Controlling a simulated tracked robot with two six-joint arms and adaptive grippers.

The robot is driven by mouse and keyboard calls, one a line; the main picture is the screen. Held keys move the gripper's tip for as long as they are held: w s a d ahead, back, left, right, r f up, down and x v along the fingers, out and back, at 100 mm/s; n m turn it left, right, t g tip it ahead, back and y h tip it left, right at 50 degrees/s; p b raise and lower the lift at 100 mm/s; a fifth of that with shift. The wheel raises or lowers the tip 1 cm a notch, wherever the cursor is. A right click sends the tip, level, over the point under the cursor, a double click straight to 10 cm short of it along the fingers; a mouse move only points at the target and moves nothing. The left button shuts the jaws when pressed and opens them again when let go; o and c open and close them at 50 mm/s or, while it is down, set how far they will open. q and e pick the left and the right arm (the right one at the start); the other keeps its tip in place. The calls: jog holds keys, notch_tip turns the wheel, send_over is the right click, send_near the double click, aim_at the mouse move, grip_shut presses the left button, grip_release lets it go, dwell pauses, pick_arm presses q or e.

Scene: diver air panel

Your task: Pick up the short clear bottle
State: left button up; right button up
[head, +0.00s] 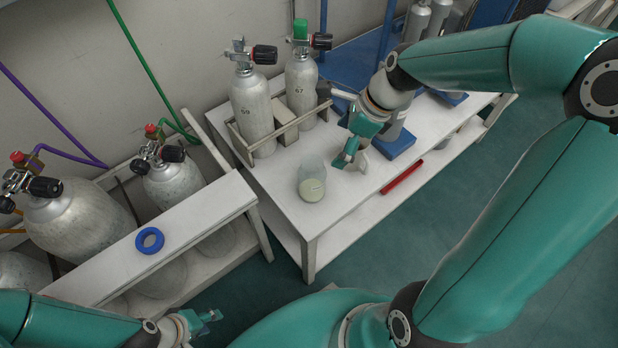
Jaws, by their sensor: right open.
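The short clear bottle (312,180) stands on the white bench (345,205), near its left front part. It is see-through with a pale yellowish round area at its lower end. My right gripper (345,161) is open, just to the right of the bottle, with its fingers pointing down and left toward it. A small gap seems to separate the fingers from the bottle, though depth is hard to judge. My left gripper (212,316) is low at the bottom left, over the floor and far from the bottle; its finger opening is too small to tell.
Two grey cylinders (253,115) stand in a rack behind the bottle. A blue ring (150,240) lies on the left shelf, beside more cylinders with valves (80,215).

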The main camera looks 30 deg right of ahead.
aim_at(314, 173)
jog(key=b+x, duration=0.2)
jog(key=x, duration=0.7)
jog(key=shift+w+a+f, duration=0.15)
jog(key=shift+a+f, duration=0.05)
jog(key=shift+f, duration=0.1)
jog(key=b+x, duration=0.2)
jog(key=x, duration=0.3)
jog(key=shift+d+f, duration=0.1)
jog(key=c, duration=1.3)
jog(key=shift+o, duration=0.2)
